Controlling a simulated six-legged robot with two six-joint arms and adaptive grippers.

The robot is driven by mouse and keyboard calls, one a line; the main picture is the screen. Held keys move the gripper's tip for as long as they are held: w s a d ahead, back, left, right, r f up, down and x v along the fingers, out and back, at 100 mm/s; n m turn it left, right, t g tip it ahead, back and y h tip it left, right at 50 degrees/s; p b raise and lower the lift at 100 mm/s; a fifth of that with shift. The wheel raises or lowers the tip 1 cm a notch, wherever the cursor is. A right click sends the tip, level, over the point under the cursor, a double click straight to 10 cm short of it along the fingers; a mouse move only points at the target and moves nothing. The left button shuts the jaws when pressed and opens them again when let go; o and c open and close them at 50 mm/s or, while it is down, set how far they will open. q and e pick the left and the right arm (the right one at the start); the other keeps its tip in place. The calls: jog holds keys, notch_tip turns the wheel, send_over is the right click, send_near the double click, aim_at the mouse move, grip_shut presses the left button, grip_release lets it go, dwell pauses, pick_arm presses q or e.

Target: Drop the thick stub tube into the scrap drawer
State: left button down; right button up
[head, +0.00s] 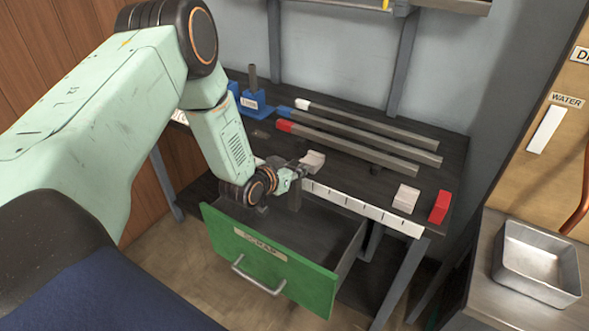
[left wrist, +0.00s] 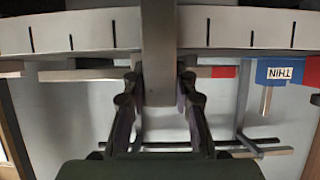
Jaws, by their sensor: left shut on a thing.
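The thick stub tube (head: 295,198) is grey and hangs upright from my left gripper (head: 297,174) in the head view. In the left wrist view the tube (left wrist: 158,60) runs between the two fingers of my left gripper (left wrist: 158,95), which is shut on it. The scrap drawer (head: 222,235) has a green front with a label and a handle, and it is pulled open under the bench. The tube is over the drawer's opening, near its back. I cannot tell how far its lower end is from the drawer floor. My right gripper is not in view.
A white ruled strip (head: 365,209) runs along the bench's front edge, just behind the drawer. Long tubes (head: 350,150), a blue holder (head: 252,103), a pale block (head: 406,198) and a red block (head: 439,207) are on the bench. A metal tray (head: 535,262) stands at the right.

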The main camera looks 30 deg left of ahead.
pick_arm(q)
jog(key=c, duration=1)
grip_release()
jog(key=v, duration=1.2)
